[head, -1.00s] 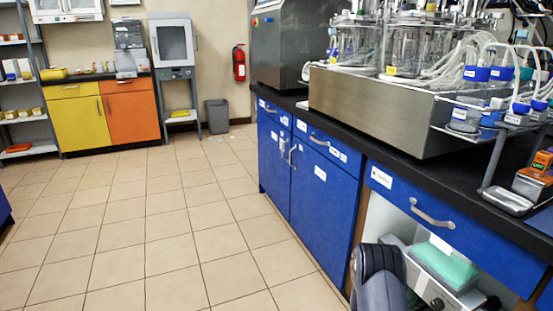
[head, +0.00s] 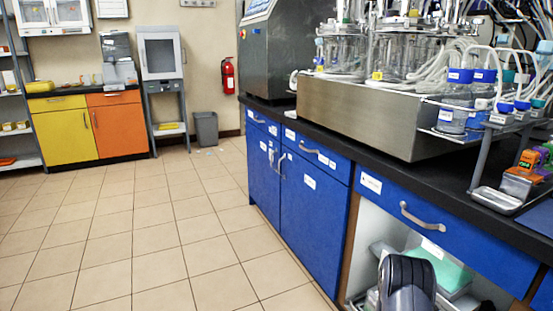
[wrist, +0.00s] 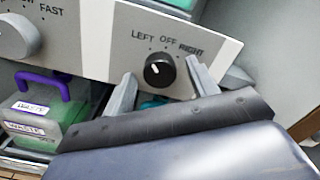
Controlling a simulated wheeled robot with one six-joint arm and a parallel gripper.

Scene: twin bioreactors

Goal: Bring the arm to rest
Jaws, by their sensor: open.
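My gripper (wrist: 161,84) is open in the wrist view, its two pale fingers apart. Between and just beyond the fingertips is a black knob (wrist: 159,70) on a light panel (wrist: 100,43), marked LEFT, OFF and RIGHT. I cannot tell whether the fingers touch the knob or panel. A dark part of my arm (wrist: 165,120) fills the lower wrist view. In the head view my arm (head: 407,285) shows at the bottom, before the open bay under the blue counter; the gripper itself is hidden there.
A grey knob (wrist: 16,38) marked FAST and a green waste box (wrist: 35,115) with a purple handle are left of my gripper. The blue drawer (head: 430,225) and black countertop (head: 400,160) overhang the bay. The tiled floor (head: 150,250) at left is clear.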

